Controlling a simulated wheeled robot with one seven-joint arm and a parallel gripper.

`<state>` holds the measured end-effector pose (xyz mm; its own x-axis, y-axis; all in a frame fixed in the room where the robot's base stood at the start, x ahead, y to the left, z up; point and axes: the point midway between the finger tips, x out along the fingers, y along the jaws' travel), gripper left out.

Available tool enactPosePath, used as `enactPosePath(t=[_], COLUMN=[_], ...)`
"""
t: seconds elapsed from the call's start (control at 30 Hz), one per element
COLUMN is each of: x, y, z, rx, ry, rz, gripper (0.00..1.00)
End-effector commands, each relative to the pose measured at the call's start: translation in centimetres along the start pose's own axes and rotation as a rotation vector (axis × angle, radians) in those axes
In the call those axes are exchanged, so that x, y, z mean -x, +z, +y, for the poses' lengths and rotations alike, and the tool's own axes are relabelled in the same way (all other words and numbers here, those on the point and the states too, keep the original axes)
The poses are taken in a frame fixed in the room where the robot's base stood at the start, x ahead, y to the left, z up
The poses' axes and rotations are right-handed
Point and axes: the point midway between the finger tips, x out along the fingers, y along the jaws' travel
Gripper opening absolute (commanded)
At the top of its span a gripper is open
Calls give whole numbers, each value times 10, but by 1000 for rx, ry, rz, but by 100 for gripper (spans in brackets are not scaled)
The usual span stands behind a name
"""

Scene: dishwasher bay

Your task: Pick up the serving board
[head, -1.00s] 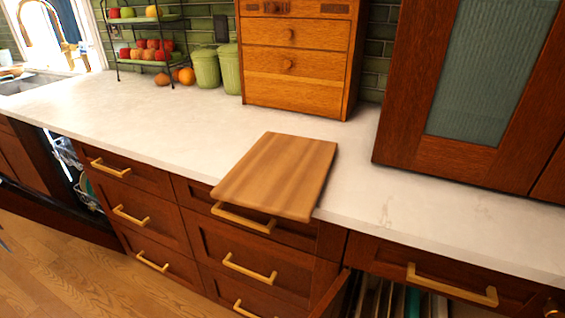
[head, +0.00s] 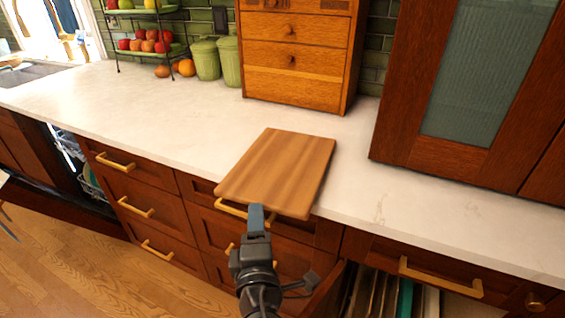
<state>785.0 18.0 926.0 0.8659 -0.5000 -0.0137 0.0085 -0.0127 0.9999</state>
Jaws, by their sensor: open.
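The serving board (head: 278,172) is a flat, light-brown wooden rectangle in the head view. It lies on the white countertop, with its front part sticking out past the counter's front edge over the drawers. My gripper (head: 258,212) is in front of the board's overhanging front edge, near its middle, with the tips close to the edge in the picture. I cannot tell whether it touches the board. It is open, and nothing shows held in it. The gap between the fingers is hard to see from this angle.
The white countertop (head: 140,118) is clear on both sides of the board. A wooden drawer box (head: 290,55) stands behind it, and a dark cabinet with a glass door (head: 475,85) is at right. Below, an open compartment (head: 385,295) holds upright flat items. Gold drawer handles stick out.

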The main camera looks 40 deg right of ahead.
Motion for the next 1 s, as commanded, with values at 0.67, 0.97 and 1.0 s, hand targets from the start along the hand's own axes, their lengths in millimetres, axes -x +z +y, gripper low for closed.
enactPosePath(t=[0.67, 0.97, 1.0], x=[-72, -80, -80], y=[3, 3, 3], z=[9, 7, 7], rx=[7, 7, 7], ry=[14, 13, 13], rz=[-13, -10, -10], gripper=[49, 49, 49])
